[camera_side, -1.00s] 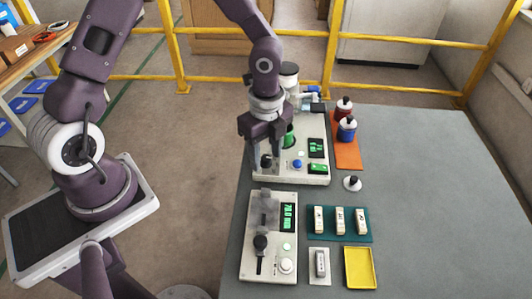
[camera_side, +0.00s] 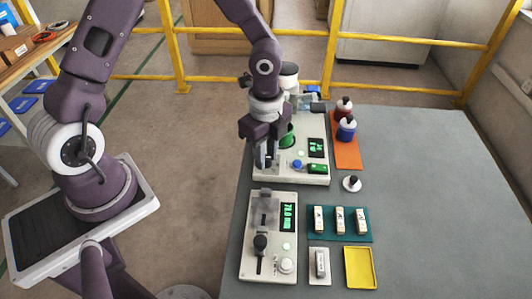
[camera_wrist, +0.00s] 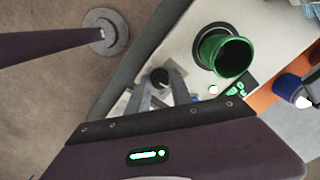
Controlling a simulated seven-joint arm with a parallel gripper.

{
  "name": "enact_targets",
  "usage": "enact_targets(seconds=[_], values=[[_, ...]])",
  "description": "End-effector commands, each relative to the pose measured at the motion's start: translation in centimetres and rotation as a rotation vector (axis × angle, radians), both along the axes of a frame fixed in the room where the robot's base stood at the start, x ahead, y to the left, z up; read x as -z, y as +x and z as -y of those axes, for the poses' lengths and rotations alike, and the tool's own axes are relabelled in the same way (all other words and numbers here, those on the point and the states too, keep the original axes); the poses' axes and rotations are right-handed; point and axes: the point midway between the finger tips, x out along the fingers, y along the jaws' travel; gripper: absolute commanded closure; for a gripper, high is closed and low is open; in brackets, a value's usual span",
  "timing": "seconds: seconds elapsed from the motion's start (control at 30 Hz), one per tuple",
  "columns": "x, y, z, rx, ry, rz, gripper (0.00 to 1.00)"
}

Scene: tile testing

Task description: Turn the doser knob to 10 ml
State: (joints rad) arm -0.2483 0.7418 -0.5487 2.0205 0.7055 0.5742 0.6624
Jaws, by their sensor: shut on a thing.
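The doser (camera_side: 322,179) is a white panel device with a green cup (camera_side: 287,138), a small green-lit display (camera_side: 316,148), a blue button (camera_side: 297,164) and a green button (camera_side: 317,168). Its black knob (camera_wrist: 160,76) shows in the wrist view between my fingertips, at the panel's left part. My gripper (camera_side: 265,160) points down over this left part and is shut on the knob; the wrist view also shows my gripper (camera_wrist: 161,84) there. The fingers hide most of the knob in the side view. The display's digits are too small to read surely.
A second white device (camera_side: 248,274) with a black slider and green display stands in front. Teal tray (camera_side: 366,238), yellow tray (camera_side: 359,282) and an orange mat (camera_side: 346,160) with red and blue bottles lie to the right. The table's right side (camera_side: 440,200) is clear.

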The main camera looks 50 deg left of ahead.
Motion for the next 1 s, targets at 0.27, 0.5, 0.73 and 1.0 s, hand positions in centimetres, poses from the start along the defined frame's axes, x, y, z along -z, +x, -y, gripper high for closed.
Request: enact_targets(seconds=[0.27, 0.5, 0.73, 1.0], values=[[-0.06, 0.03, -0.03, -0.227, 0.001, 0.002, 1.00], [-0.06, 0.05, -0.02, -0.424, 0.001, 0.002, 1.00], [-0.06, 0.02, -0.02, -0.568, 0.001, 0.001, 1.00], [-0.07, 0.04, -0.03, -0.664, 0.000, 0.002, 1.00]])
